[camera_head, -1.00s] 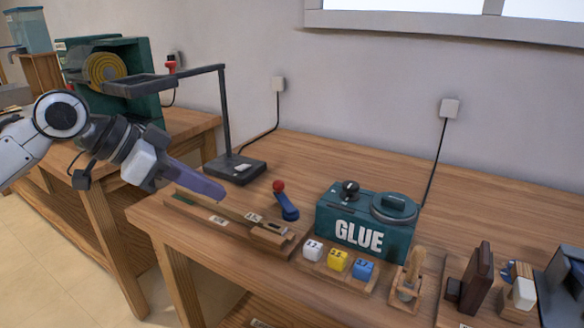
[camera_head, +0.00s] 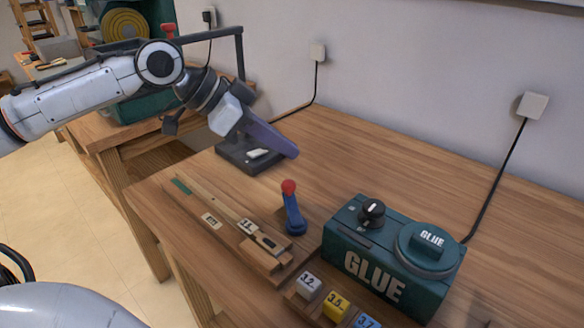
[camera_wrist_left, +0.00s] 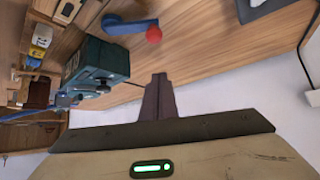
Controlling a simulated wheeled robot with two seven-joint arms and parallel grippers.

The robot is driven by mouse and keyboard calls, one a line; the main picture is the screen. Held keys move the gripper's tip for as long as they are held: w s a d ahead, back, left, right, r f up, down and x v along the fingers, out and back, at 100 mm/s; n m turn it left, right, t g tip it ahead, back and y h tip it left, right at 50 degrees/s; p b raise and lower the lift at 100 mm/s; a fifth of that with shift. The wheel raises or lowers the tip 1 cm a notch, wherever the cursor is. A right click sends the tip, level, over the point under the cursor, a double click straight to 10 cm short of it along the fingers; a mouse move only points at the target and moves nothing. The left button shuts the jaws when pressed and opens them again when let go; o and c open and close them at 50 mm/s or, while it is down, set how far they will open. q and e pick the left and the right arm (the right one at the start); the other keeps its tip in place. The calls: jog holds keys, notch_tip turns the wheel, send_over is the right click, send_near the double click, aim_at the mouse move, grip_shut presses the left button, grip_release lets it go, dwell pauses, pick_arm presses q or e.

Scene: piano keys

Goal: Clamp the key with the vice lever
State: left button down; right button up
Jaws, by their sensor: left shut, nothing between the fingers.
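The vice lever is blue (camera_head: 294,216) with a red ball knob (camera_head: 289,186). It stands tilted on the bench beside the wooden vice (camera_head: 272,262). A slim wooden piano key (camera_head: 205,195) with a green end and a small label lies along the vice fixture. My left gripper (camera_head: 294,152) is shut and empty, in the air behind the lever and over the dark lamp base. In the left wrist view the gripper fingers (camera_wrist_left: 158,96) are closed together, and the lever (camera_wrist_left: 125,26) shows above them. My right gripper is not in view.
A green glue box (camera_head: 375,272) stands right of the lever. Several numbered blocks (camera_head: 336,305) sit in front of it. A lamp (camera_head: 242,60) with a dark base (camera_head: 235,160) stands at the back left. The bench behind the glue box is clear.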

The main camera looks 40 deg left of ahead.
aim_at(290, 181)
pick_arm(q)
jog(key=shift+w+d+f+b, duration=0.2)
jog(key=shift+w+f, duration=0.1)
jog(key=shift+f, duration=0.65)
jog(key=shift+w+d+f+b, duration=0.15)
jog(key=shift+w+f, duration=0.1)
jog(key=shift+f, duration=0.7)
jog(key=shift+w+d+f+b, duration=0.2)
jog(key=shift+w+f, duration=0.1)
jog(key=shift+f, duration=0.65)
jog(key=shift+s+a+f, duration=0.1)
jog(key=shift+s+f, duration=0.1)
jog(key=shift+s, duration=0.05)
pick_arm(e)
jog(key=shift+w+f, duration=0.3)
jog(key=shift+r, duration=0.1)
